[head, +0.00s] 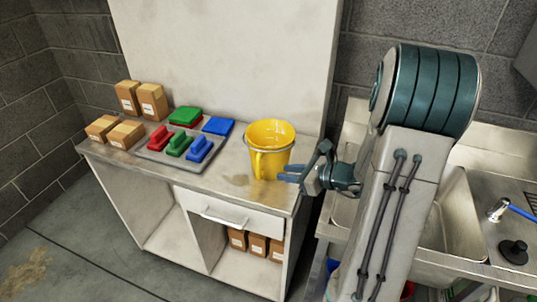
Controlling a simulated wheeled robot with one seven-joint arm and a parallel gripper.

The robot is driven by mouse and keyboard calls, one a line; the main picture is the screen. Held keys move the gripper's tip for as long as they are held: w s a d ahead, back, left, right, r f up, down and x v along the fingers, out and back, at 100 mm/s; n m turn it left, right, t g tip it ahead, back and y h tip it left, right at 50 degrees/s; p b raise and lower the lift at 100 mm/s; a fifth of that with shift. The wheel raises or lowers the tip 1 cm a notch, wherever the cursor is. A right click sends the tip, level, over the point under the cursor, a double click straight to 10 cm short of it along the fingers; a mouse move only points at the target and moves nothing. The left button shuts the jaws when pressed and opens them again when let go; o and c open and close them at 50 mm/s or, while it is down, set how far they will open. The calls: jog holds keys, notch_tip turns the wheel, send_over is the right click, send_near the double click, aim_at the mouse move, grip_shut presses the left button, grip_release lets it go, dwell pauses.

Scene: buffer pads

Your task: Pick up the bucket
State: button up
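The yellow bucket (270,155) stands upright on the right part of the metal counter top, with a grey rim band around its upper part and a yellow handle strip hanging down its front. My gripper (294,172) is at the bucket's right side, low against its front right. Its fingers point left and are apart, one higher and one lower. I cannot tell whether a finger touches the bucket. The bucket's far side and base are partly hidden.
A grey tray (150,151) with red, green and blue handled pads lies left of the bucket. Green and blue pads (217,126) lie behind it. Cardboard boxes (128,97) stand at the far left. A sink (447,230) is at the right, and a wall panel (230,55) rises behind.

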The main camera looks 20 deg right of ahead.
aim_at(258, 178)
jog(key=x, duration=0.6)
jog(key=shift+a, duration=0.15)
jog(key=shift+p+x, duration=0.95)
jog(key=shift+x, duration=1.7)
jog(key=shift+w, duration=0.1)
grip_shut()
